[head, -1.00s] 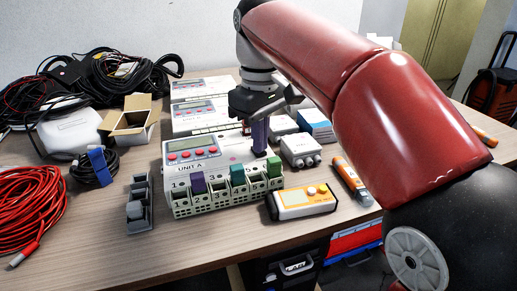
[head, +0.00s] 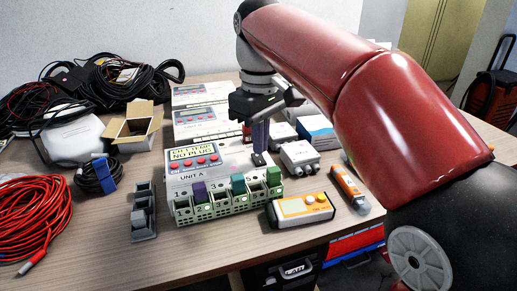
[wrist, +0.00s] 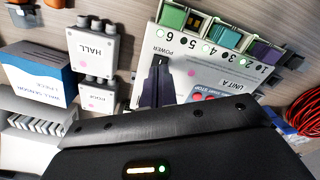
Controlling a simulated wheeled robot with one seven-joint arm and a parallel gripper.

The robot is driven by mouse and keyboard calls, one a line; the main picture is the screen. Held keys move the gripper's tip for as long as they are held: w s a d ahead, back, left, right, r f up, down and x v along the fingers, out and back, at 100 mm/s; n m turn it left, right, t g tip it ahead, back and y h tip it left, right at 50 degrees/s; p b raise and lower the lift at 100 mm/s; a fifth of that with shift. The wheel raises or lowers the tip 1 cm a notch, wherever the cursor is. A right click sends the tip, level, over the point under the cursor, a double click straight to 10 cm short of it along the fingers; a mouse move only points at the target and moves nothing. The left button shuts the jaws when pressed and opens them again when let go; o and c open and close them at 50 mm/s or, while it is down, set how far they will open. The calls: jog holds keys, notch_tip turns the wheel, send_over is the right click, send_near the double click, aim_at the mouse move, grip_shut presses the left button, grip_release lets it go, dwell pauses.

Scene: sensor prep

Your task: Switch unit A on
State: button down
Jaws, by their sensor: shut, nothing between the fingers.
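Unit A (head: 178,178) is a white box on the table with a lit yellow display (head: 192,153) whose text seems to read "CH 1 TEMP NO PLUG". Numbered sockets run along its front, with a purple plug (head: 198,191), a teal plug (head: 238,184) and a green plug (head: 273,177) in them. My gripper (head: 260,148) points down over the unit's back right, by the POWER label (wrist: 160,48) in the wrist view. Its dark purple fingers are shut and empty. They hide part of the power switch area, so contact there cannot be told.
White HALL box (wrist: 95,47) and another small sensor box stand right of the unit. An orange-and-white meter (head: 303,210) lies in front right. A grey holder (head: 143,212) and red cable coil (head: 40,215) are left. Other units stand behind. Bare table lies in front.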

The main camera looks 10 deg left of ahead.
aim_at(260, 162)
notch_tip(260, 162, up, 2)
jog(key=shift+r+p, duration=0.25)
jog(key=shift+p, duration=0.75)
jog(key=shift+r, duration=1)
